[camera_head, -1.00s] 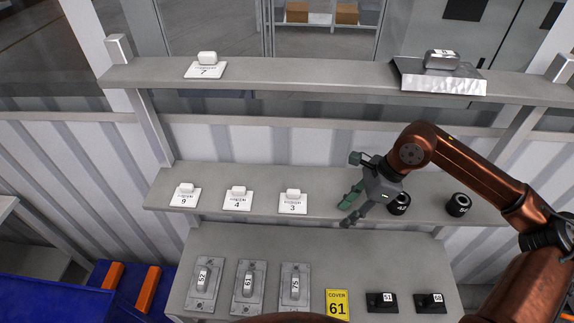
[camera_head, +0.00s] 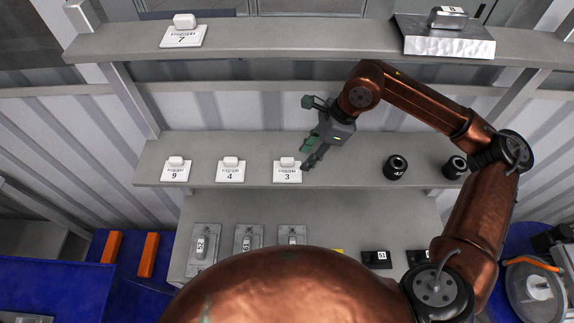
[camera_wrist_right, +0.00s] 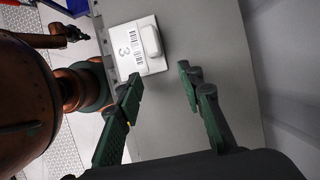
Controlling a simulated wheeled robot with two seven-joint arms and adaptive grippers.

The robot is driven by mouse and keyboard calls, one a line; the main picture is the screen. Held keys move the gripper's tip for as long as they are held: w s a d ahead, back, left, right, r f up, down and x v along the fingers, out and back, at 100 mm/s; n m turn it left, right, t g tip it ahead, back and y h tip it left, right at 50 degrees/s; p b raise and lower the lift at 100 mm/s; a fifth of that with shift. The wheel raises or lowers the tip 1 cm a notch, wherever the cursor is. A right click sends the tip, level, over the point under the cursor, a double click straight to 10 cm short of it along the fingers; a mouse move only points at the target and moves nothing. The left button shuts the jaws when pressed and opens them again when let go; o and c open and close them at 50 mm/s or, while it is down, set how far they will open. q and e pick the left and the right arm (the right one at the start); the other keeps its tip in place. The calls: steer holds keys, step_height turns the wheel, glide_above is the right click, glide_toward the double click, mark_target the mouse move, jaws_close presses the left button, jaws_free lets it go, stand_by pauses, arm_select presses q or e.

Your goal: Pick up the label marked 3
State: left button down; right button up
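The label marked 3 (camera_head: 287,173) is a white plate with a raised white handle, lying on the middle shelf. In the right wrist view the label (camera_wrist_right: 133,50) lies just beyond the fingertips, its handle to the right of the number. My right gripper (camera_head: 306,157) is just to the right of the label in the head view. Its two green fingers (camera_wrist_right: 160,77) are apart with nothing between them.
Labels 4 (camera_head: 230,172) and 9 (camera_head: 175,172) stand to the left on the middle shelf (camera_head: 345,178). Black rolls (camera_head: 395,167) stand to the right. Label 7 (camera_head: 184,37) and a metal block (camera_head: 447,38) are on the top shelf.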

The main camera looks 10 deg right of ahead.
mark_target(288, 159)
steer(key=a, duration=0.3)
steer(key=a+p, duration=0.1)
steer(key=shift+w+a+r, duration=0.15)
steer(key=shift+w+a, duration=0.1)
steer(key=shift+w, duration=0.15)
steer(key=shift+w+a+f, duration=0.1)
steer(key=shift+a+f, duration=0.1)
steer(key=shift+f, duration=0.1)
steer(key=shift+f+p, duration=0.3)
steer(key=shift+f, duration=0.05)
steer(key=shift+c, duration=0.2)
jaws_close()
